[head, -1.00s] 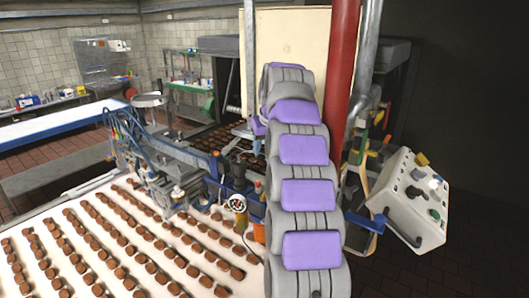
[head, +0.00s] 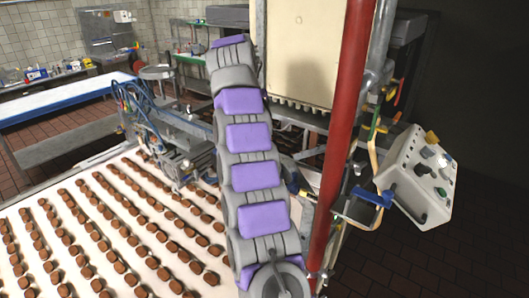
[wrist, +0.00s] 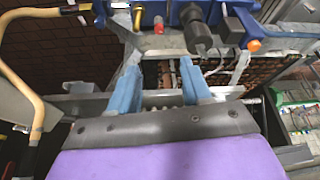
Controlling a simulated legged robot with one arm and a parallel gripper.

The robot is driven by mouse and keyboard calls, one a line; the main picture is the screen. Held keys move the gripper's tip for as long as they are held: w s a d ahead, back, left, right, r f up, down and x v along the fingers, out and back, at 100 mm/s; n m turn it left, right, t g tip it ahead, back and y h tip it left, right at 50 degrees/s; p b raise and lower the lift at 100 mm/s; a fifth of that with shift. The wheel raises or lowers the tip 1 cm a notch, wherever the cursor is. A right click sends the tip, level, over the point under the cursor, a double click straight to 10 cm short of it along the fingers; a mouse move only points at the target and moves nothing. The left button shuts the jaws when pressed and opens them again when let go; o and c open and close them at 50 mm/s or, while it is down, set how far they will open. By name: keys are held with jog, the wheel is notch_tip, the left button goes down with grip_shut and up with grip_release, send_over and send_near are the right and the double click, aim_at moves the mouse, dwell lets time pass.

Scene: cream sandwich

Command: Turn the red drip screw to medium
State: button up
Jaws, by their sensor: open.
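My gripper (wrist: 162,88) is open and empty in the wrist view, with its two blue fingers apart. A small red piece (wrist: 158,24), which looks like the red drip screw, hangs under a blue bar (wrist: 185,12) near the top of the wrist view. It lies beyond the fingertips and between their lines, and nothing touches it. Its setting cannot be read. In the head view my arm hides this part of the machine, and my gripper is not visible there.
A black fitting (wrist: 196,30) and an orange-tipped blue part (wrist: 254,45) sit right of the red piece. In the head view a red pipe (head: 345,130) and a control box (head: 420,175) stand at the right. Chocolate pieces cover the white conveyor (head: 40,185).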

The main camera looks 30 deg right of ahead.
jog(key=b+x, duration=0.3)
jog(key=x, duration=1.3)
jog(key=shift+d+r+b, duration=0.1)
jog(key=shift+b, duration=0.3)
jog(key=shift+x, duration=0.8)
jog(key=shift+d, duration=0.1)
grip_shut()
